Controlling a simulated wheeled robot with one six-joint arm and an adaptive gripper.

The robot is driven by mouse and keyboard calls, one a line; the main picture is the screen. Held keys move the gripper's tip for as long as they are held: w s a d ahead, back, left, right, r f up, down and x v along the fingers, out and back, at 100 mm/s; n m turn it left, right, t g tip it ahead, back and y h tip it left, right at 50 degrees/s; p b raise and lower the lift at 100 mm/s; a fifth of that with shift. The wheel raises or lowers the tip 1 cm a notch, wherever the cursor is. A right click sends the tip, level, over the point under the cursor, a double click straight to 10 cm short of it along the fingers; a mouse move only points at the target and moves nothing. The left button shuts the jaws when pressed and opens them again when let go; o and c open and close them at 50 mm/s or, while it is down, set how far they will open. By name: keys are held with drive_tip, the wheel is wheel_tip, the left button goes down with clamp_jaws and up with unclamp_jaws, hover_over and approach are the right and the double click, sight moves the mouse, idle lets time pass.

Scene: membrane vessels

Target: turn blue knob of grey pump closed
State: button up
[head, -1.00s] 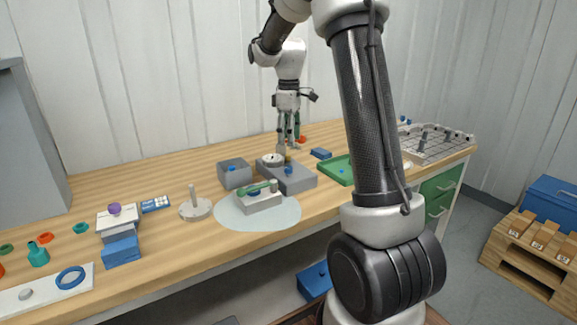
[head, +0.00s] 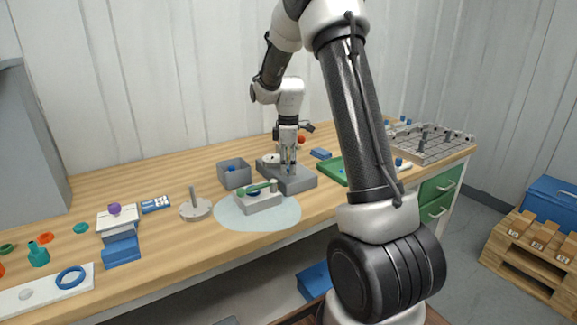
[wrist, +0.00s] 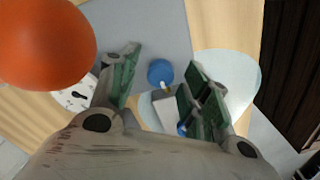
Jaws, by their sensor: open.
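The grey pump (head: 299,183) is a low block on the bench, with a white round gauge (head: 270,160) on its left; the gauge also shows in the wrist view (wrist: 74,97). In the wrist view the blue knob (wrist: 159,71) is round, with a small pale pointer at its lower edge, on the pump's grey top (wrist: 150,28). My gripper (head: 289,169) points down over the pump. In the wrist view my gripper (wrist: 161,84) is open, with the knob between its green-padded fingers and a gap on both sides. In the head view the fingers largely hide the knob.
An orange ball (wrist: 45,42) is close to the wrist camera. A light grey box (head: 258,204) with a green handle stands on a pale round mat (head: 228,217) in front of the pump. A grey bin (head: 234,179) is left, a green tray (head: 334,172) right.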

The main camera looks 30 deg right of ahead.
drive_tip(key=shift+f, duration=0.2)
drive_tip(key=shift+c, duration=0.2)
drive_tip(key=c, duration=1)
